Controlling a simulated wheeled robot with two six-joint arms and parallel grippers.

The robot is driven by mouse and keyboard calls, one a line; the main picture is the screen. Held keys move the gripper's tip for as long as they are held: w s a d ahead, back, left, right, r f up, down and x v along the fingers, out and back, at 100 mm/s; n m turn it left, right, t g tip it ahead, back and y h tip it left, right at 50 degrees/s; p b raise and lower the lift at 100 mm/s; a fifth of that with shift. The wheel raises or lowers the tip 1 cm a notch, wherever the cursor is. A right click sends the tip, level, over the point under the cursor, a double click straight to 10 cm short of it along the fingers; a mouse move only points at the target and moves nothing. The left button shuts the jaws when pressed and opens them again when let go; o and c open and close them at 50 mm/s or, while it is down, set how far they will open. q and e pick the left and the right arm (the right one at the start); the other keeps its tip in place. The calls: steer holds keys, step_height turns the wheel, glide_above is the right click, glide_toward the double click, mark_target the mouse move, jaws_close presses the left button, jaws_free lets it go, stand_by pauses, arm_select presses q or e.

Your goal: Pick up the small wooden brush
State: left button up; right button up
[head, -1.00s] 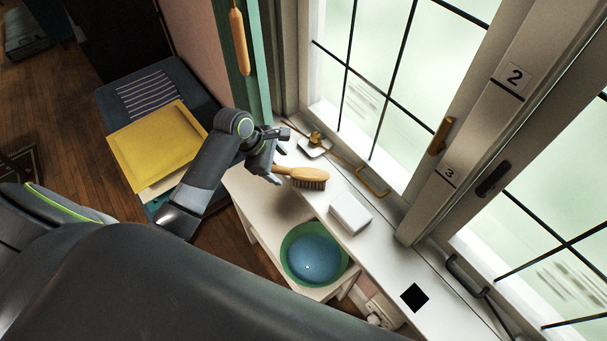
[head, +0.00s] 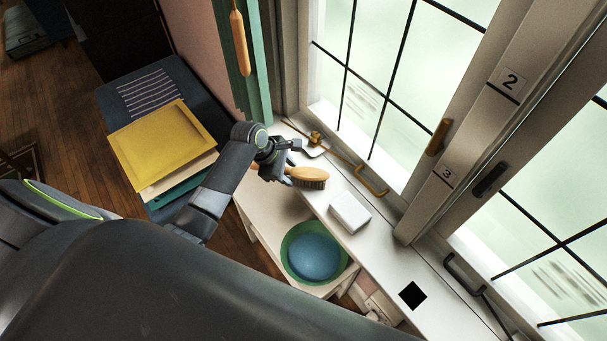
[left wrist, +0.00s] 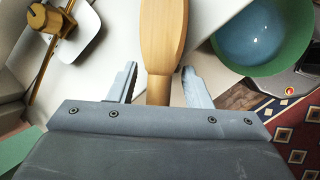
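The small wooden brush (head: 311,175) lies on the white sill, its bristle head to the right and its handle partly hidden by my left gripper in the head view. My left gripper (head: 287,176) is at the handle. In the left wrist view the brush handle (left wrist: 161,45) runs between the two open fingers of my left gripper (left wrist: 163,82), with a gap visible on each side. My right gripper is not in view.
A white block (head: 350,213) lies on the sill right of the brush. A green bowl with blue inside (head: 288,262) sits lower. A brass fitting on a white plate (head: 313,150) and a brass window handle (head: 372,181) are behind the brush.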

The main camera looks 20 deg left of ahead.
mark_target(288, 169)
arm_select(q)
steer(key=c, duration=0.4)
step_height(288, 169, up, 10)
steer(key=shift+r+b, duration=0.1)
steer(key=shift+b, duration=0.4)
